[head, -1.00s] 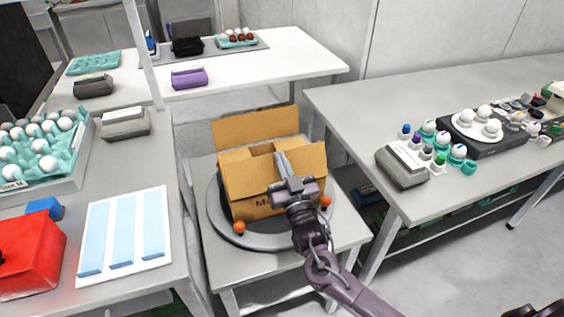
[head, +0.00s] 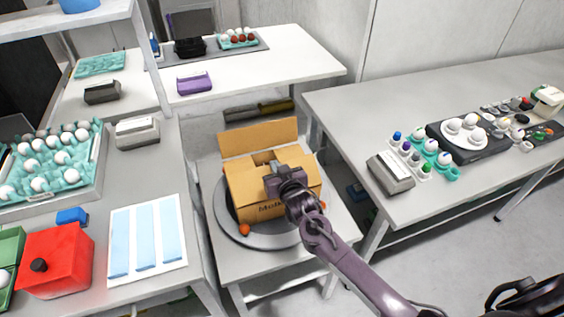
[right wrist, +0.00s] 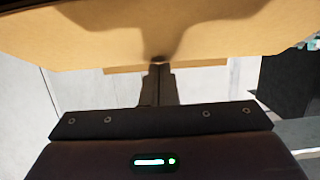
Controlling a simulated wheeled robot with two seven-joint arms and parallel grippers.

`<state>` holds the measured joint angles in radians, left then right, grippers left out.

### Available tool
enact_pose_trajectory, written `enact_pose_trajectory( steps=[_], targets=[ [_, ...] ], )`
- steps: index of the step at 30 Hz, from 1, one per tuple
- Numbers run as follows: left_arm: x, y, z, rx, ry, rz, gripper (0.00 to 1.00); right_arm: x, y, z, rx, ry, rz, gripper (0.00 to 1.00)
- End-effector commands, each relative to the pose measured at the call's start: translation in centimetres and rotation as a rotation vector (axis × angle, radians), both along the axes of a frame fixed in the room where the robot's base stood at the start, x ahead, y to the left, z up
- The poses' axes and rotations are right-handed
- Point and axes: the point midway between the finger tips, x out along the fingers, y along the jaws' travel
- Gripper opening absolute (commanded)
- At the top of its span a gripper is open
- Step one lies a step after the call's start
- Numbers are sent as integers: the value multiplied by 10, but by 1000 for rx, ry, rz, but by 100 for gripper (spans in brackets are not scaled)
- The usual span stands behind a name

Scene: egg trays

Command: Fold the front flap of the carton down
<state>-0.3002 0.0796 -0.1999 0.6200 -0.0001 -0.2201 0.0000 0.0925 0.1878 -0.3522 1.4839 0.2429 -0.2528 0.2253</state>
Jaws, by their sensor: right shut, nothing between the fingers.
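The brown cardboard carton (head: 250,207) sits on a grey round turntable (head: 232,228) on a small table. Its back flap (head: 258,138) stands up behind the opening. The front flap (head: 247,178) slopes low over the top, with a dark gap behind it; my gripper partly hides it, so I cannot tell whether it is fully flat. My right gripper (head: 271,170) is shut and empty, over the top of the carton at the flap. In the right wrist view the closed fingers (right wrist: 158,72) reach cardboard (right wrist: 70,38) that fills the top. My left gripper is not in view.
An orange ball (head: 244,230) is at the turntable's front left. Tables flank the carton: the left holds an egg tray (head: 98,180) and a red box (head: 55,262), the right a grey device (head: 390,175) and egg stands. A white table (head: 300,60) stands behind.

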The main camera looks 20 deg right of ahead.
Motion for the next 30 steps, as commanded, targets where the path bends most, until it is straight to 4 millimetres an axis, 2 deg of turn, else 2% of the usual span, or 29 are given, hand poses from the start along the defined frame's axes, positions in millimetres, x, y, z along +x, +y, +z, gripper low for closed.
enact_pose_trajectory(
  steps=[1,8,11,18,30],
  targets=[
    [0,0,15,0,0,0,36,5,0,7,0,45,-2,0],
    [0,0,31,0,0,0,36,17,1,-11,-8,250,-1,0],
    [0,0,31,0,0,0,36,20,1,-21,-11,312,-1,0],
    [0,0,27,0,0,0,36,26,1,-33,-10,304,0,0],
    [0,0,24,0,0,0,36,29,1,-39,-11,302,-1,0]
  ],
)
